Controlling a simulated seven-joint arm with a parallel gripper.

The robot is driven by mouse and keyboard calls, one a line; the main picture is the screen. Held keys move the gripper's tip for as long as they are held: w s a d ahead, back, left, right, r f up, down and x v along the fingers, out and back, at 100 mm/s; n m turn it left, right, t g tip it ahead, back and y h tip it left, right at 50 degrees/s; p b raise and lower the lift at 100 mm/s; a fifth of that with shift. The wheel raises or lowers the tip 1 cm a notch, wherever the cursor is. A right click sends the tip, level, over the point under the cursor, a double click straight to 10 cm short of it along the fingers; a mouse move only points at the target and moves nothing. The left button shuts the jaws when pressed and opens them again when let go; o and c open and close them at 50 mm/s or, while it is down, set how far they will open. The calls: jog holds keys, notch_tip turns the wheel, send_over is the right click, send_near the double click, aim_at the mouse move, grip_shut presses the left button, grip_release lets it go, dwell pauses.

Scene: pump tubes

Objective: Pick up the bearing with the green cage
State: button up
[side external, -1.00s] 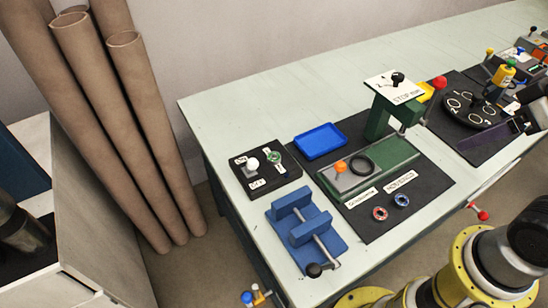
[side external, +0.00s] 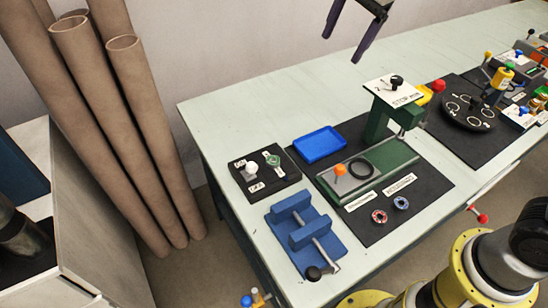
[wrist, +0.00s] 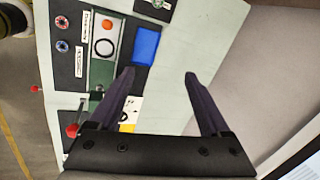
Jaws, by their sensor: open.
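Two small ring-shaped bearings lie on the black mat, apart from each other. One is red (side external: 379,216) and the other blue (side external: 401,202). The wrist view shows the red one (wrist: 62,46) and the blue one (wrist: 62,22) at its upper left. I cannot make out a green cage on either; their cages are too small to tell. My gripper (side external: 342,48) is open and empty, high above the table's back edge and far from both bearings. Its two dark fingers also show in the wrist view (wrist: 160,73), spread apart.
A green fixture (side external: 390,157) with an orange knob and black ring stands behind the bearings. A green press (side external: 376,124) rises at the back.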

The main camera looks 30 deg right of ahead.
jog(key=w+a+f+g, duration=0.1)
jog(key=w+a+f, duration=0.4)
jog(key=f, duration=0.1)
jog(key=g, duration=0.2)
send_over(273, 160)
jog(key=shift+h, duration=0.4)
notch_tip(273, 160, down, 21)
jog(key=shift+w+f, duration=0.1)
jog(key=shift+f, duration=3.2)
grip_shut()
